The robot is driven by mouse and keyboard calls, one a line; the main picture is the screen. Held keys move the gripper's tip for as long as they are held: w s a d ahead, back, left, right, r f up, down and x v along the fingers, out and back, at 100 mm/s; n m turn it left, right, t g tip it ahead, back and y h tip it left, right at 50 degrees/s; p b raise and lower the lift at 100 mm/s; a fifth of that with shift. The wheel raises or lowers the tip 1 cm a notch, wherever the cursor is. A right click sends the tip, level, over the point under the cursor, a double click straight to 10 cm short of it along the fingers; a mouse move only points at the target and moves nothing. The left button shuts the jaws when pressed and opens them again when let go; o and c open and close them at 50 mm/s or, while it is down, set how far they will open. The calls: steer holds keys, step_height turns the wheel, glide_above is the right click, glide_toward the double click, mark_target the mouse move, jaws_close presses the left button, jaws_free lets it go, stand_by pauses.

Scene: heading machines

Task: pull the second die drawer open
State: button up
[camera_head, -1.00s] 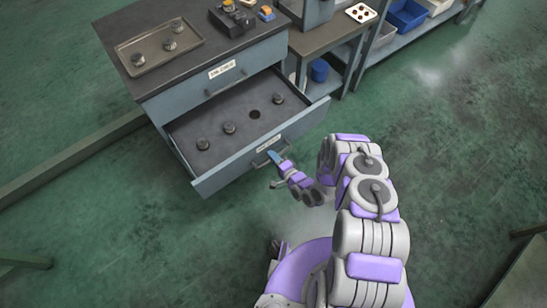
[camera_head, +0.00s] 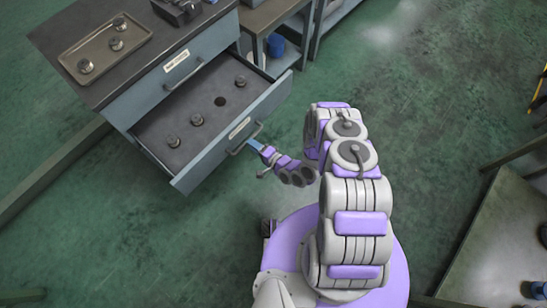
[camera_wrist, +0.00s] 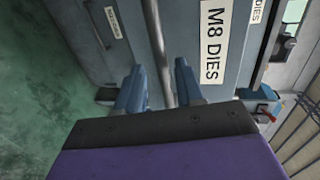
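The grey-blue die cabinet (camera_head: 150,95) stands at the upper left in the head view. Its upper drawer is shut. The second drawer (camera_head: 205,160) is pulled well out and shows three dark dies and one round empty hole inside. My gripper (camera_head: 254,145) is at the bar handle (camera_head: 246,136) on this drawer's front. In the wrist view the handle bar (camera_wrist: 156,45) runs between the two blue fingers of my gripper (camera_wrist: 159,68), with a gap visible on each side. The label beside it (camera_wrist: 213,42) reads "M8 DIES".
A tray (camera_head: 68,60) with several metal parts lies on the cabinet top. A bench with a blue bin (camera_head: 276,45) stands to the right of the cabinet. A table (camera_head: 500,245) is at the lower right. The green floor between is clear.

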steer(key=v, duration=1.3)
steer(key=shift+d, duration=0.15)
